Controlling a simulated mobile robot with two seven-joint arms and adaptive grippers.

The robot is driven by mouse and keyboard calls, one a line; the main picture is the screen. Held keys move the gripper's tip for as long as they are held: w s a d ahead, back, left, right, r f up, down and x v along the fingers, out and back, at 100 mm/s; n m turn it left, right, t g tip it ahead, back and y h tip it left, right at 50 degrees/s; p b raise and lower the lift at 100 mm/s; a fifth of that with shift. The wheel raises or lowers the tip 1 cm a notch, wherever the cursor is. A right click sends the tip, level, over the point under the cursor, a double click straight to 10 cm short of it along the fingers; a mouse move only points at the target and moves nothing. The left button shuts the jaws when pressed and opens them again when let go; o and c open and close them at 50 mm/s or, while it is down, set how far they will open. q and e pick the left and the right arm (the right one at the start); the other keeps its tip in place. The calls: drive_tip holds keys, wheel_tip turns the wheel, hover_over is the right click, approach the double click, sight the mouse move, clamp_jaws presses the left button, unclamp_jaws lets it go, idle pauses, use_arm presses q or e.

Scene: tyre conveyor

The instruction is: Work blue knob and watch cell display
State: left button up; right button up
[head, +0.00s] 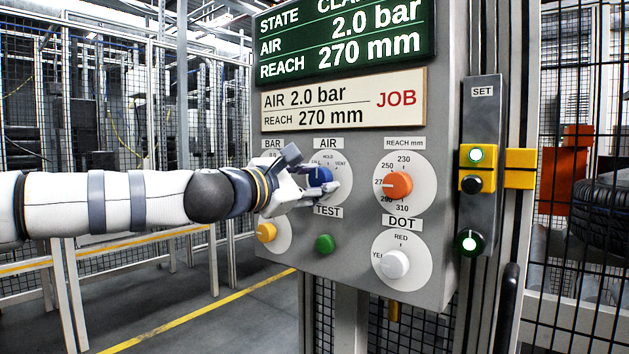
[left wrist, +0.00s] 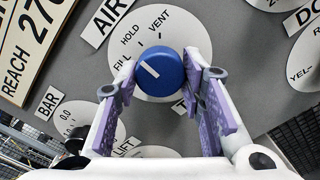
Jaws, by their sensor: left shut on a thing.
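The blue knob (head: 320,178) sits on the white AIR dial of the grey panel. My left gripper (head: 310,185) reaches it from the left and is shut on it, one finger on each side. In the left wrist view the blue knob (left wrist: 160,76) shows between the purple-padded fingers. Its white line points up and left, between the FILL and HOLD marks. The green cell display (head: 345,42) reads AIR 2.0 bar and REACH 270 mm; its STATE word starts "CLAM" and is cut off by the frame edge. My right gripper is out of view.
The JOB card (head: 343,100) reads AIR 2.0 bar, REACH 270 mm. Close around are the orange REACH knob (head: 398,185), white DOT knob (head: 395,264), green TEST button (head: 325,244) and yellow knob (head: 266,232). The SET strip (head: 481,125) is at right, before a mesh fence.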

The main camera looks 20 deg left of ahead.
use_arm(q)
drive_tip(key=o, duration=1.1)
drive_tip(key=shift+o, duration=0.2)
drive_tip(key=v, duration=1.2)
